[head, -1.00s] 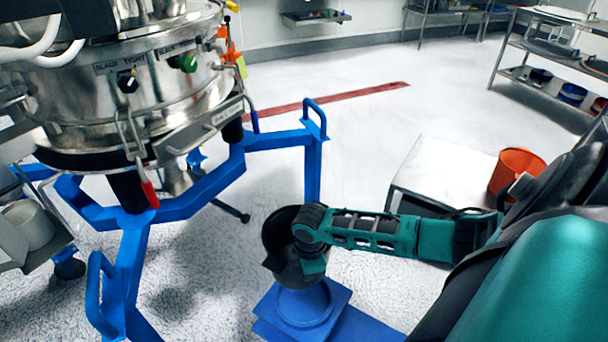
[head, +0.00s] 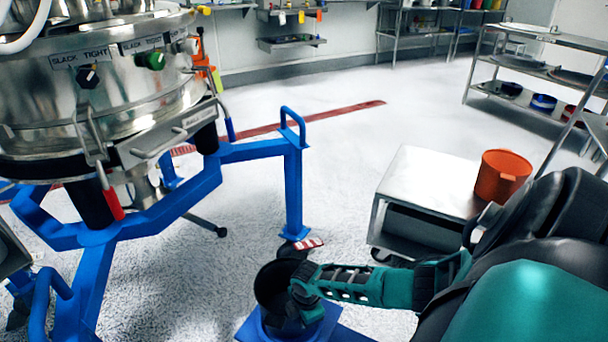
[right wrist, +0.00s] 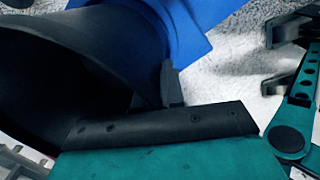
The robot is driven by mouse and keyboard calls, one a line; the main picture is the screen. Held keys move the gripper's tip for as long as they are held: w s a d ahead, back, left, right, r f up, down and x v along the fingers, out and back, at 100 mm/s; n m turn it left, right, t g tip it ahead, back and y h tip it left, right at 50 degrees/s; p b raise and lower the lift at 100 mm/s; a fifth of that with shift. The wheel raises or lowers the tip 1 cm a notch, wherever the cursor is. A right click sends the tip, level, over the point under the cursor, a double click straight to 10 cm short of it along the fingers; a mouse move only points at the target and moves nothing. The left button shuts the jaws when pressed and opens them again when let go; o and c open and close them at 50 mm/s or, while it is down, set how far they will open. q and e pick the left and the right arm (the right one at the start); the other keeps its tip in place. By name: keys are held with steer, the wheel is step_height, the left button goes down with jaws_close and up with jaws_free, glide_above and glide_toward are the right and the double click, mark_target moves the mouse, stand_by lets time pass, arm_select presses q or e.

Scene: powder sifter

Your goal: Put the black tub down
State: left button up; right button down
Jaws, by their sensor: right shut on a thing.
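The black tub (head: 270,282) is low in the middle of the head view, open at the top. My right gripper (head: 303,298) is shut on the tub at its right side. The blue stand (head: 248,328) shows below the tub and is partly hidden by it. I cannot tell whether the tub touches the stand. The right wrist view shows the dark tub wall (right wrist: 95,50) large and close, with blue (right wrist: 190,30) behind it. My left gripper is not seen in the head view.
The steel sifter (head: 100,90) on its blue frame (head: 165,215) stands at the left. A low steel cart (head: 425,180) with an orange bucket (head: 502,175) is at the right. Steel shelves (head: 530,68) stand at the back right. Open floor (head: 400,115) lies between.

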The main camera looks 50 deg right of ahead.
steer(key=shift+w+f, duration=0.1)
steer(key=shift+f, duration=0.25)
step_height(320, 180, down, 4)
steer(key=shift+r+b, duration=0.2)
steer(key=shift+b, duration=1.05)
steer(key=shift+f, duration=0.25)
steer(key=c, duration=1.7)
jaws_free()
steer(key=shift+f, duration=0.15)
steer(key=o, duration=0.5)
steer(key=shift+c, duration=0.2)
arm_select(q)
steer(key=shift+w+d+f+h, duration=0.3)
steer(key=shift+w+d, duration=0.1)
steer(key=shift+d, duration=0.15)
